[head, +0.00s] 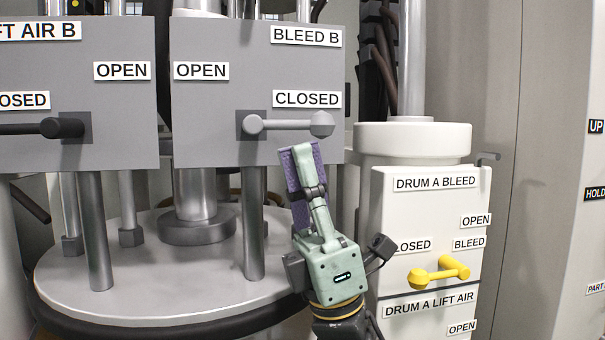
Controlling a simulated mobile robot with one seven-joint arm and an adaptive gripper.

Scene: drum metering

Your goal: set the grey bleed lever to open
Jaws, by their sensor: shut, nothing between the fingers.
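The grey bleed lever (290,124) is on the grey BLEED B panel (220,145). Its pivot sits on a dark square plate (243,134), and its arm lies level to the right, ending in a round knob (321,124) just under the CLOSED label (307,99). The OPEN label (201,71) is at the panel's upper left. My gripper (303,152) points upward in front of the panel's lower right edge. Its fingertips show just below the lever's knob end, shut and empty. I cannot tell whether they touch the lever.
The LIFT AIR B panel (100,105) with a black lever (62,128) is at the left. A white box (395,225) with a yellow lever (438,273) stands to the right of my gripper. Steel posts (254,225) rise from a round metal plate (150,290) below the panels.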

